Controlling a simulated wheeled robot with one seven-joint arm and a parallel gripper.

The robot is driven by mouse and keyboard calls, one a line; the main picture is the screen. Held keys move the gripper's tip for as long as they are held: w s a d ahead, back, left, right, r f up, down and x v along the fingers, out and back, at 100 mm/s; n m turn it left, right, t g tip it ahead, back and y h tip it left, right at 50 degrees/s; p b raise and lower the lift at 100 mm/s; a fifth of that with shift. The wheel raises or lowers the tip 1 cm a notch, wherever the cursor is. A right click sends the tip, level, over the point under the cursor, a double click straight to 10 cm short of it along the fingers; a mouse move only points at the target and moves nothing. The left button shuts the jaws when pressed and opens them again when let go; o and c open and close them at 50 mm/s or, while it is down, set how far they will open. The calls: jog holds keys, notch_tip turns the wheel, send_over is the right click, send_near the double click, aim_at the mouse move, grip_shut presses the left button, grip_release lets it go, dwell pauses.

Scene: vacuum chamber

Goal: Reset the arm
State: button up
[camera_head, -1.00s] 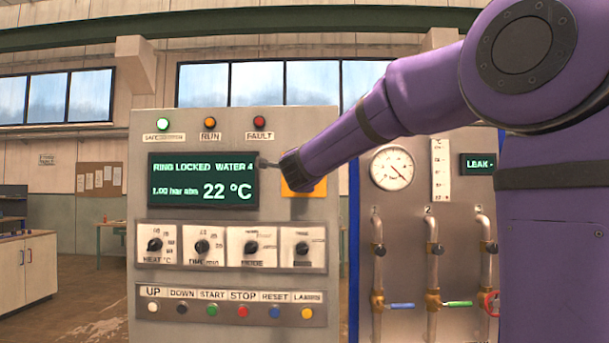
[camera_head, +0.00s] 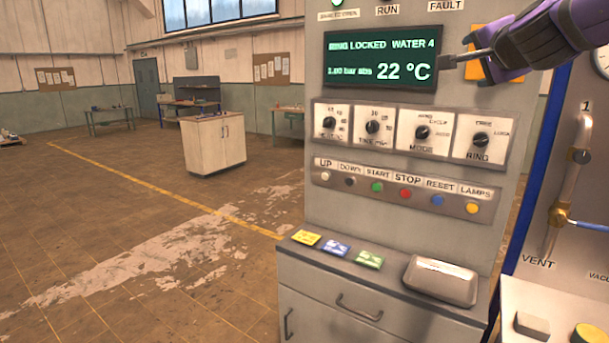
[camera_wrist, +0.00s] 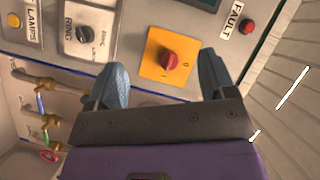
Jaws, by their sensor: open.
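My gripper (camera_wrist: 163,84) is open and empty in the wrist view, with its two grey-blue fingers apart. In the head view my purple arm end comes in at the upper right, and a gripper finger (camera_head: 455,58) shows in front of the control panel (camera_head: 482,262) near the display (camera_head: 380,63). The yellow plate there (camera_head: 484,68) is mostly hidden behind my gripper. The display reads "RING LOCKED WATER 4" and 22 °C.
A row of knobs (camera_head: 410,133) and a button strip (camera_head: 400,195) sit below the display. Coloured cards (camera_head: 337,249) and a grey box (camera_head: 440,281) lie on the ledge. Pipes with valves (camera_head: 560,215) stand at the right. Open floor (camera_head: 130,240) lies left; a cabinet (camera_head: 213,145) stands farther back.

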jog(key=s+a+f+n+g+y, duration=0.1)
jog(key=s+f+n+g, duration=0.4)
jog(key=s+f, duration=0.5)
jog(key=s+a+f+n+g+y, duration=0.1)
jog(key=s+a+f+n+g, duration=0.2)
jog(key=s+f+n, duration=0.6)
jog(key=s+f+g, duration=0.2)
jog(key=s, duration=0.8)
jog(key=shift+f+n+g, duration=0.15)
jog(key=shift+n+g, duration=0.15)
jog(key=shift+g, duration=0.1)
